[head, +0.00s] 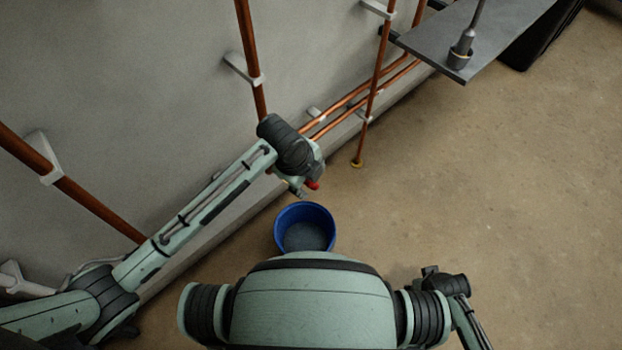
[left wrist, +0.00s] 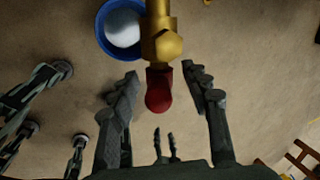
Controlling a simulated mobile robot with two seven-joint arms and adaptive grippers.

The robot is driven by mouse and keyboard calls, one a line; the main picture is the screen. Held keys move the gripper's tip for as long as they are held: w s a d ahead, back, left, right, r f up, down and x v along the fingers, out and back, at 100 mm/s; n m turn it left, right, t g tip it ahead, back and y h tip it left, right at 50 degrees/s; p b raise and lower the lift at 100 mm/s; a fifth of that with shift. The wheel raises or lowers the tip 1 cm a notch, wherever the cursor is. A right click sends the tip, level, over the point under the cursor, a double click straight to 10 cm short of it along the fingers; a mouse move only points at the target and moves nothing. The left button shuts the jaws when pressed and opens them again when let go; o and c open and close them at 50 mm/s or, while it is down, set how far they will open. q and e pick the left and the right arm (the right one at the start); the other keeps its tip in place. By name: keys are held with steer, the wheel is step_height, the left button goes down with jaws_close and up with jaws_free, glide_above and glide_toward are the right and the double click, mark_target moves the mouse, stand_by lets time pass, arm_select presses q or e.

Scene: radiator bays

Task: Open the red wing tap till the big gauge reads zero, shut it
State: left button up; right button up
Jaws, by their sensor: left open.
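The red wing tap (left wrist: 159,92) sits on a brass fitting (left wrist: 161,42) in the left wrist view. My left gripper (left wrist: 160,73) is open, with one finger on each side of the red tap and visible gaps between. In the head view a little of the red tap (head: 312,185) shows beside my left gripper (head: 301,190), which is mostly hidden by its own wrist. The big gauge shows in neither view. My right arm shows at the lower right of the head view, but its gripper is not visible.
A blue bucket (head: 305,206) stands on the floor just below my left gripper and also shows in the left wrist view (left wrist: 101,30). Copper pipes (head: 253,62) run along the grey wall. A grey shelf (head: 483,32) holds a dark tool. The floor at right is clear.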

arm_select(q)
steer(key=shift+x, duration=1.4)
jaws_close()
